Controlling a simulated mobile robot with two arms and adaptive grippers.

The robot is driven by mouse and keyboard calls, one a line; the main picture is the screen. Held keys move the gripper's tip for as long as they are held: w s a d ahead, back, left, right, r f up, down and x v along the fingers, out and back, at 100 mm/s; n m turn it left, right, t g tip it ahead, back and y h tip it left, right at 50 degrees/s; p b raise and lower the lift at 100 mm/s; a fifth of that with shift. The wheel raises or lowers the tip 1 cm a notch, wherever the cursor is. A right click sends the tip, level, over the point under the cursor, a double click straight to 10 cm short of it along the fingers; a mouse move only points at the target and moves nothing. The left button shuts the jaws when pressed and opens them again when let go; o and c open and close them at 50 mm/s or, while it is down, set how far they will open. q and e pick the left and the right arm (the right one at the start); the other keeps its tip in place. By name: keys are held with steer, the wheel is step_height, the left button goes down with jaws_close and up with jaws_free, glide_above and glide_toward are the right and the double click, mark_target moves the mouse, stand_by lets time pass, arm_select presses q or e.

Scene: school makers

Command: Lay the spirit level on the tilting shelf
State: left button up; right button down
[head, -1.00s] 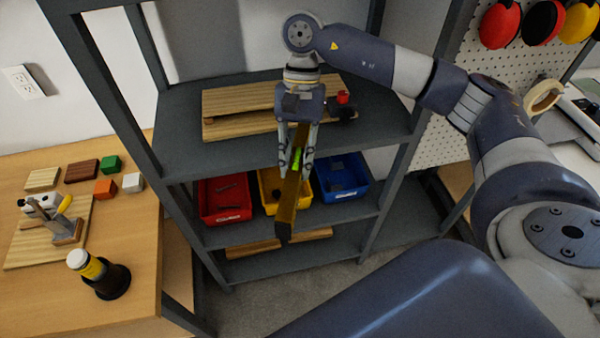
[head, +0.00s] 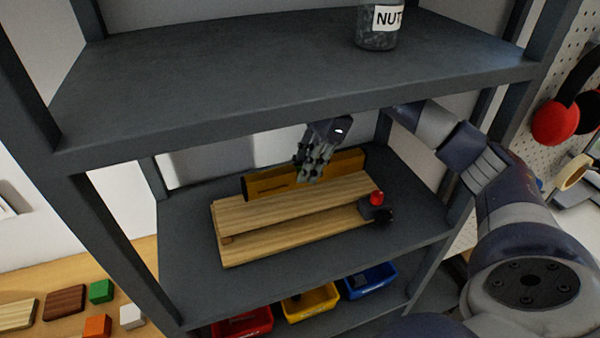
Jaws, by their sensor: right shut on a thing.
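The tilting shelf (head: 300,205) is a pale wooden board over a wooden base on the middle grey rack shelf. A gap shows between board and base at the front. The yellow-brown spirit level (head: 270,186) stands on edge along the board's back edge, roughly parallel to it. I cannot tell whether it touches the board. My right gripper (head: 311,176) is shut on the level near its middle, coming from behind and above. Part of my right arm is hidden behind the upper shelf. My left gripper is out of view.
The upper grey shelf (head: 280,75) hangs close above and carries a jar labelled NUT (head: 378,28). A red knob (head: 377,198) on a black part sits at the board's right end. Red, yellow and blue bins (head: 310,303) are below. Rack posts stand at both sides.

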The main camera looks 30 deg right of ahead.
steer(key=shift+w+d+r, duration=0.15)
steer(key=shift+w+d, duration=0.05)
steer(key=shift+w, duration=0.15)
steer(key=shift+s+f+b, duration=0.2)
steer(key=shift+f+b, duration=0.6)
steer(key=shift+f, duration=0.3)
steer(key=shift+w+f+b, duration=0.1)
steer(key=shift+f+b, duration=0.4)
steer(key=shift+f, duration=0.35)
steer(key=shift+f+b, duration=0.35)
steer(key=shift+f, duration=0.1)
steer(key=c, duration=1.3)
jaws_free()
steer(key=shift+r, duration=0.1)
